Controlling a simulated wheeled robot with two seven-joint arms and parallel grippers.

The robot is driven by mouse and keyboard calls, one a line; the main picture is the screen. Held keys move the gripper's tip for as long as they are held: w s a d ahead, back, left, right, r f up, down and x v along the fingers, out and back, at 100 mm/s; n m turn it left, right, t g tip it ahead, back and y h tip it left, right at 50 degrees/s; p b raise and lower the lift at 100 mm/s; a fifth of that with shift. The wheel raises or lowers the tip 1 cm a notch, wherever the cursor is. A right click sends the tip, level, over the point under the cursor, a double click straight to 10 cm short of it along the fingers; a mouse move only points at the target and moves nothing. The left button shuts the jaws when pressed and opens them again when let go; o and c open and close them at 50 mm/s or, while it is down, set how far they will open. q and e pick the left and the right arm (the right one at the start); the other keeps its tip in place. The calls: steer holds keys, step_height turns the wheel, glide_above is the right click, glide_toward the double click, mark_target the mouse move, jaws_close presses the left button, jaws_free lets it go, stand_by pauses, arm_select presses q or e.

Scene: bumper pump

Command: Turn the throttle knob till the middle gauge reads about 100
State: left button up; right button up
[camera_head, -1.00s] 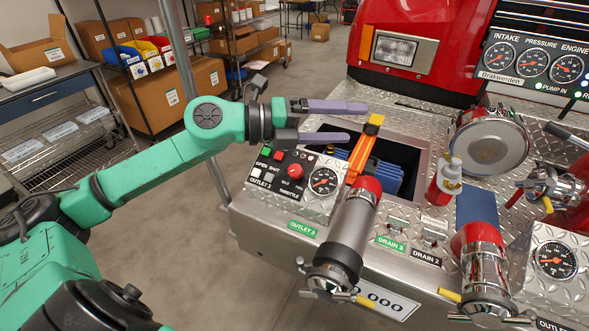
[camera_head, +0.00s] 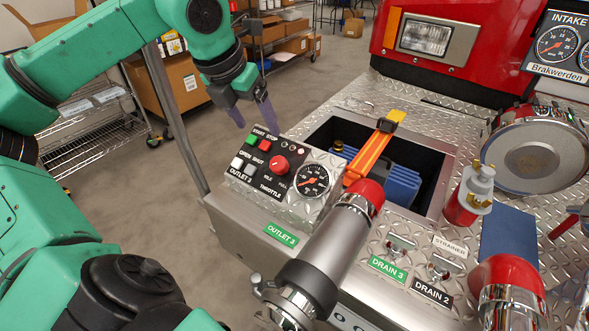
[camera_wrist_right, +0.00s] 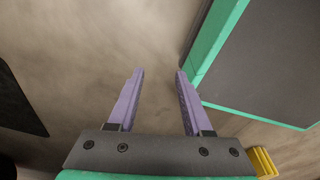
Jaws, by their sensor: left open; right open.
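The red throttle knob (camera_head: 279,163) sits on a black control panel (camera_head: 257,180), between the IDLE and FULL labels. My left gripper (camera_head: 256,120) is open and empty, with purple fingers pointing down. It is above and left of the knob in the head view, beyond the panel's far edge, and apart from it. The upper-right gauge board shows the INTAKE gauge (camera_head: 557,44); the middle gauge is mostly cut off by the right picture edge, so its reading cannot be told. My right gripper (camera_wrist_right: 159,72) is open and empty in the right wrist view.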

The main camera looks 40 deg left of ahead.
mark_target(277, 163)
arm_select(q)
steer(key=p+x, duration=0.2)
steer(key=x, duration=1.2)
steer(key=shift+s+d, duration=0.1)
steer(key=shift+d, duration=0.05)
steer(key=shift+x, duration=0.75)
arm_select(e)
steer(key=shift+s+a+r, duration=0.35)
steer(key=shift+s+r, duration=0.35)
steer(key=shift+r, duration=0.05)
arm_select(q)
jaws_close()
arm_select(e)
steer(key=shift+f, duration=0.15)
